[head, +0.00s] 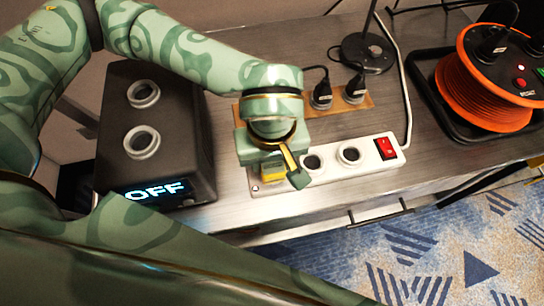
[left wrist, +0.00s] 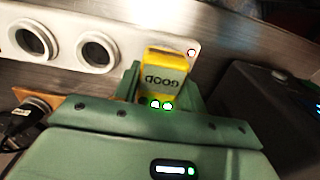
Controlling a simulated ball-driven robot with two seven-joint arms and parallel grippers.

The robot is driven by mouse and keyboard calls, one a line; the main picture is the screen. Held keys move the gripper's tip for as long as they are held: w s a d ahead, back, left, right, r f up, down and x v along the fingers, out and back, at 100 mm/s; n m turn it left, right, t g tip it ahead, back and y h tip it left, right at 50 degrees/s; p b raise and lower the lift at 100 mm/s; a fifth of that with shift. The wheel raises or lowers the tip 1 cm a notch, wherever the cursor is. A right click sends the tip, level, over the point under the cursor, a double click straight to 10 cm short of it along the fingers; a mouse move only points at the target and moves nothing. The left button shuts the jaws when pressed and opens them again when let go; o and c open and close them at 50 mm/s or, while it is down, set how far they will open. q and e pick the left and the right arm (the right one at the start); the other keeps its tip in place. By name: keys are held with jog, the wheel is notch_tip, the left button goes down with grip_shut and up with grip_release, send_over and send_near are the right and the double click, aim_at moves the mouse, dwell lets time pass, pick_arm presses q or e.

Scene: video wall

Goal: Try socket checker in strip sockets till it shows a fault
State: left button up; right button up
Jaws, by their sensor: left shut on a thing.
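The white socket strip (head: 330,168) lies along the front of the grey table top, with a red switch (head: 386,148) at its right end. Two round sockets show empty; its left part is partly hidden under my left gripper (head: 273,170). That gripper is shut on the yellow socket checker (left wrist: 166,72), held at the strip's leftmost socket position. In the left wrist view the checker's display reads GOOD, upside down, with two green lights lit. It seems seated in the strip, but its underside is hidden. My right gripper is not in view.
A black box (head: 160,98) with two round sockets and a display reading OFF stands left. Behind the strip, two black plugs sit in a brown strip (head: 361,101). A lamp base (head: 367,53) stands behind; an orange cable reel (head: 470,88) stands right.

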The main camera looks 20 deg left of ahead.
pick_arm(q)
jog(key=o, duration=1.6)
jog(key=shift+r+p, duration=1.9)
jog(key=shift+r, duration=1.1)
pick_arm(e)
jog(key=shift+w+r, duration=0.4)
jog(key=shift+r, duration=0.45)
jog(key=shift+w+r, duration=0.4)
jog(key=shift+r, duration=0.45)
